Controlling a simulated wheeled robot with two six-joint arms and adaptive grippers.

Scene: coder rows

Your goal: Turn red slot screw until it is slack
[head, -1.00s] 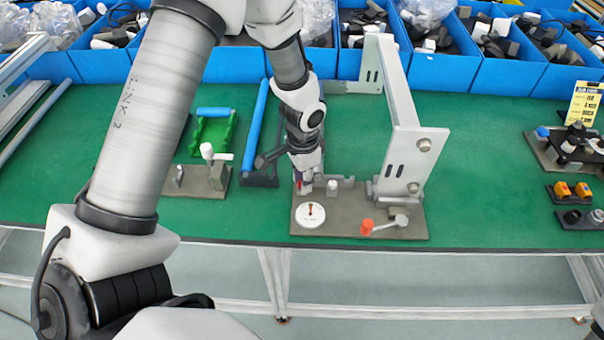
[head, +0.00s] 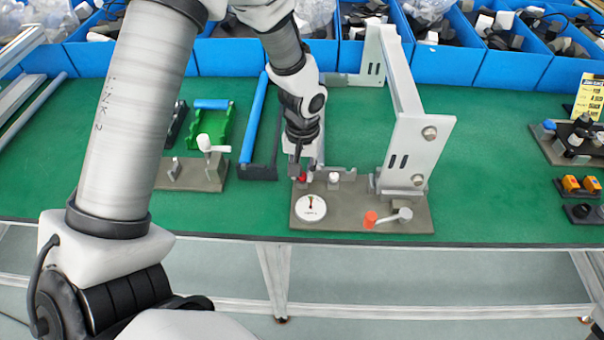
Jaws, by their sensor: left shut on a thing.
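The red slot screw (head: 302,178) stands on a grey-brown fixture plate (head: 345,216) near the table's front edge, behind a white round dial. My left gripper (head: 301,174) points down at the screw from above and is shut on it. The fingers hide most of the screw, so its slot does not show. My right gripper is not in view.
On the same plate are the white dial (head: 310,208), an orange knob (head: 370,219), a grey lever (head: 404,214) and a tall grey bracket (head: 409,150). A white-handled fixture (head: 205,160) stands left. Blue bins (head: 450,66) line the back.

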